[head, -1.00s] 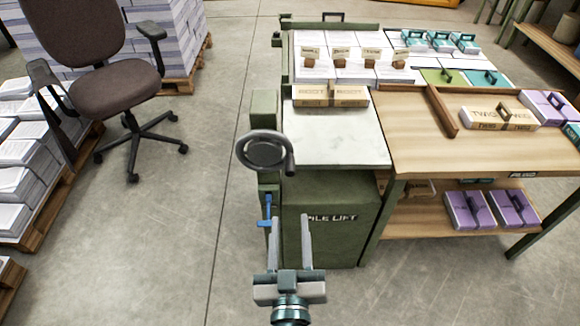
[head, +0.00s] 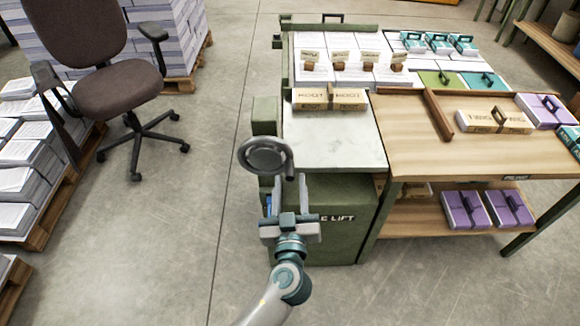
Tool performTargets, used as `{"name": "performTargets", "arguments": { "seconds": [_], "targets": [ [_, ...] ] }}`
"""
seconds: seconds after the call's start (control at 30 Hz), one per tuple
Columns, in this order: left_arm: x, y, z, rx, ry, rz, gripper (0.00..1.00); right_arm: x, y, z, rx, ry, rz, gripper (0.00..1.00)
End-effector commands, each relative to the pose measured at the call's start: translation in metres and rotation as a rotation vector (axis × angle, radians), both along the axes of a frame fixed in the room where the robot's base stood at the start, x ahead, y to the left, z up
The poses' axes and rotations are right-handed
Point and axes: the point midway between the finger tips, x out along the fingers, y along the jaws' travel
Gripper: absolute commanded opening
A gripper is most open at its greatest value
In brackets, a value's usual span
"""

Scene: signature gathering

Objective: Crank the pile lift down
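The pile lift (head: 335,240) is a green cabinet with a pale top plate (head: 335,140), its label partly covered by my gripper. Its grey round crank wheel (head: 264,157) is on the left side, with a handle (head: 290,170) on the right of the rim. My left gripper (head: 287,185) points up just below the wheel. Its fingers are spread, with the tips close under the wheel and handle; I cannot tell whether they touch. A blue lever (head: 268,205) is mostly hidden behind the gripper. My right gripper is not in view.
A wooden table (head: 420,130) with a raised strip (head: 438,115) joins the lift on the right. A box labelled ROOT (head: 330,99) lies at the plate's back edge. A brown chair (head: 105,85) and paper stacks stand left; the floor between is clear.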

Motion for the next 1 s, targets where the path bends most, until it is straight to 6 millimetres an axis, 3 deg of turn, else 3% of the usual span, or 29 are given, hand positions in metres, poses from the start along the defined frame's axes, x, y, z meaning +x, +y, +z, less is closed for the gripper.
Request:
{"name": "performTargets", "arguments": {
  "seconds": [0.1, 0.3, 0.73, 0.9, 1.0],
  "targets": [
    [0.020, 0.000, 0.003, 0.002, -0.001, 0.001, 0.38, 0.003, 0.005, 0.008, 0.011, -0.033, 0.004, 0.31],
    [0.040, 0.000, 0.001, 0.002, 0.000, 0.000, 0.38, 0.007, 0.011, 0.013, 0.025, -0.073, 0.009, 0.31],
    [0.046, 0.000, 0.000, 0.000, 0.000, 0.000, 0.38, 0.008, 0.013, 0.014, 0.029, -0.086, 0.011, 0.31],
    [0.046, 0.000, 0.000, 0.000, 0.000, 0.000, 0.00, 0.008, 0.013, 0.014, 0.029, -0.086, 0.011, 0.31],
    [0.046, 0.000, 0.000, 0.000, 0.000, 0.000, 0.00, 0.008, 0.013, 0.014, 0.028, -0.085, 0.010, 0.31]
  ]
}}
